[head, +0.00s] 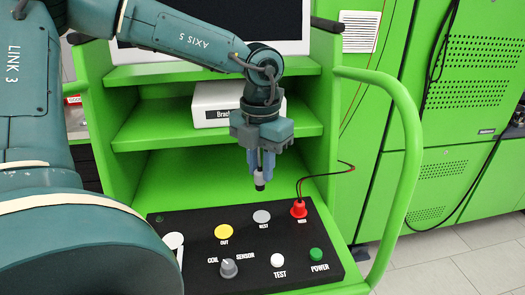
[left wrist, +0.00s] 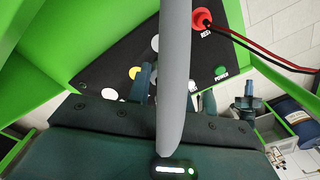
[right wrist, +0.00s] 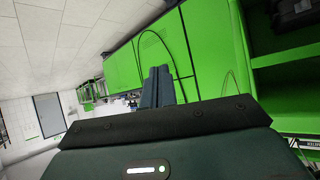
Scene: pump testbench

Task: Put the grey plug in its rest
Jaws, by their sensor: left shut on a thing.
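My left gripper (head: 262,172) is shut on the grey plug, and hangs fingers down above the back of the black panel. The plug's dark tip (head: 259,184) shows just below the fingers, apart from the panel; most of its body is hidden. In the left wrist view a thick grey tube (left wrist: 175,70), apparently the plug's cable, crosses close to the camera and hides part of the fingers. The grey round rest (head: 262,216), labelled REST, lies slightly below the plug tip in the head view. My right gripper (right wrist: 157,86) shows only in its wrist view, its fingers together and empty.
The black panel (head: 190,275) has a yellow OUT disc (head: 223,232), a grey knob (head: 229,268), a white TEST button (head: 277,260) and a green POWER button (head: 316,255). A red plug (head: 299,208) with red and black leads stands right of the rest. A green rail (head: 408,160) curves at the right.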

